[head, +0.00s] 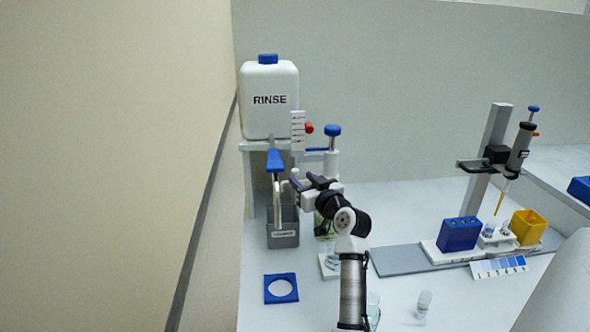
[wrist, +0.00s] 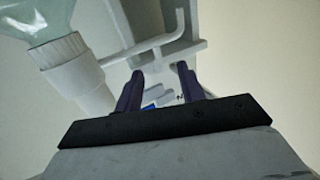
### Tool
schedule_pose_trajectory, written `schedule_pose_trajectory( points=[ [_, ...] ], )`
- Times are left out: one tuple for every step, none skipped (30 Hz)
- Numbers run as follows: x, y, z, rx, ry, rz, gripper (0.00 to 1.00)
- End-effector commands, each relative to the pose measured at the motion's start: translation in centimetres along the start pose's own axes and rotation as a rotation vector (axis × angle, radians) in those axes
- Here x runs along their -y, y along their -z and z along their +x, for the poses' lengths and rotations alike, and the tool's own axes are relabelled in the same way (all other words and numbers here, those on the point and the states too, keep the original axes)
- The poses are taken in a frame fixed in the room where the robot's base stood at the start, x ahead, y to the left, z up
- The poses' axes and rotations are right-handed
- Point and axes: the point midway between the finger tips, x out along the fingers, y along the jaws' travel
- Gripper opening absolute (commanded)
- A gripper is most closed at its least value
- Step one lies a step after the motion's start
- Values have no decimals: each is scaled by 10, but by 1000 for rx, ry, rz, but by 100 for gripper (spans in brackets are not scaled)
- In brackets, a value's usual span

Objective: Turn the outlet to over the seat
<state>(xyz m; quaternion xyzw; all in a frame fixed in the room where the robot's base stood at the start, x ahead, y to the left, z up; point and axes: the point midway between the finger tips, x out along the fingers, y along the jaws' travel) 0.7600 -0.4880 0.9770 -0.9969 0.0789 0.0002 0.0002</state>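A dispenser with a blue knob (head: 332,131) and white body stands at the back, mostly behind my arm. In the wrist view its white collar (wrist: 72,68) joins a glass bottle (wrist: 32,18). A thin white outlet tube (wrist: 150,47) runs from the collar and bends near the top. My gripper (head: 296,184) is at the dispenser's left, fingers pointing left. In the wrist view its two dark fingers (wrist: 160,73) are apart with nothing between them, and the tube passes beyond their tips. A white block (head: 325,270) with a glass on it, possibly the seat, is partly hidden by my arm.
The RINSE tank (head: 270,112) sits on a shelf at left, with a blue-handled tap (head: 275,160) above a grey bin (head: 283,240). A blue square (head: 270,298) with a round opening lies in front. A pipette stand (head: 490,150) stands right. Small vials (head: 423,305) stand near the front.

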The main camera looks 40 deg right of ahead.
Motion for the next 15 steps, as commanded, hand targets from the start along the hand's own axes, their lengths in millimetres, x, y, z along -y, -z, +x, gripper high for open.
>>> schedule_pose_trajectory(
  points=[
    [1,3,12,2,3,0,39],
    [0,3,17,2,2,0,39],
    [0,2,24,2,2,0,39],
    [0,3,28,1,1,0,39],
    [1,2,32,2,3,1,39],
    [1,2,37,1,3,0,39],
    [1,1,40,1,2,0,39],
    [0,1,42,1,2,0,39],
    [0,1,45,1,2,-1,39],
    [0,1,47,1,1,-1,39],
    [0,1,48,0,0,0,39],
    [0,0,49,0,0,0,39],
    [0,0,50,-1,0,0,39],
    [0,0,50,-1,0,0,39],
    [0,0,51,-1,0,0,39]
  ],
)
